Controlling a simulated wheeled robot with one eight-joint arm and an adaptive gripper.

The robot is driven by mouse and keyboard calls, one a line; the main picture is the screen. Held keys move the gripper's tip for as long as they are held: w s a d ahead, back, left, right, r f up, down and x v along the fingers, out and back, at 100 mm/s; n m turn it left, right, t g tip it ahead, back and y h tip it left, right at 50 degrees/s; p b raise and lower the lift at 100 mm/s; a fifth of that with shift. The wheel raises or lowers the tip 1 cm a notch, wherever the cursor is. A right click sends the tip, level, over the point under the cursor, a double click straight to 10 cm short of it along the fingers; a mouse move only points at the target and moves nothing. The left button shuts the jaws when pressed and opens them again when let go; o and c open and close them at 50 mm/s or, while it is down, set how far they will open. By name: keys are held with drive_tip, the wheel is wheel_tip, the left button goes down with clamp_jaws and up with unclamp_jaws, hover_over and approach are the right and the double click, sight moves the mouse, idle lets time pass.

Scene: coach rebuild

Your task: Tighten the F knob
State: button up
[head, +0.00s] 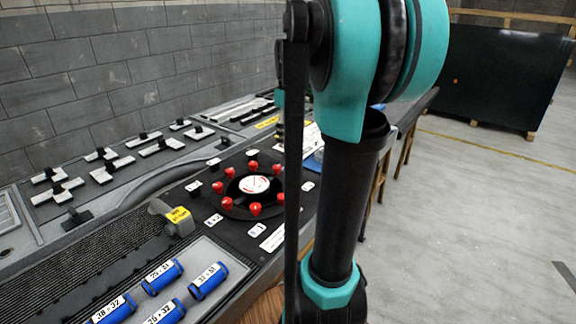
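Several red knobs stand in a ring around a round gauge with a white face (254,184) on a black panel. One red knob (255,209) is at the front of the ring, another (227,204) at its front left and another (253,165) at its back. Small white label cards lie around the ring, but their letters are too small to read, so I cannot tell which knob is F. My teal and black arm stands in the foreground, just right of the ring, and covers part of the panel's right side. My gripper is not visible.
Blue labelled cylinders (208,281) lie in a grey tray at the front left. A grey block with a yellow label (178,218) sits beside a ribbed black strip. Metal parts lie on the bench (103,172) along the brick wall. The floor (480,210) at right is clear.

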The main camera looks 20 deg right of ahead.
sight(290, 179)
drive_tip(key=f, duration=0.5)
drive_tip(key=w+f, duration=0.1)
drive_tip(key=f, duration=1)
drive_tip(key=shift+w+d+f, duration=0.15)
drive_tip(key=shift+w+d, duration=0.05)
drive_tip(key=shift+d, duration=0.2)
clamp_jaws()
